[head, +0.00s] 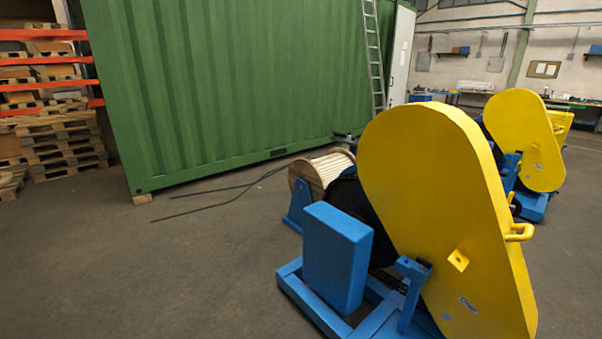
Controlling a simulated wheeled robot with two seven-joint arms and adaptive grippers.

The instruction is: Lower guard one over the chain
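A large yellow chain guard (440,200) fills the right of the head view, on the nearer machine. It stands upright on its blue frame (327,322), slightly tilted, with a yellow handle (519,232) on its right edge. A short piece of dark chain (388,280) shows low beside the guard; the rest is hidden. A second yellow guard (522,140) stands on another blue machine behind. Neither of my grippers is in view.
A blue box (337,257) and a black drum sit on the nearer machine's left side. A wooden cable reel (318,172) with loose cables on the floor stands behind. A green container (230,90), ladder (374,55) and pallets (62,145) line the back.

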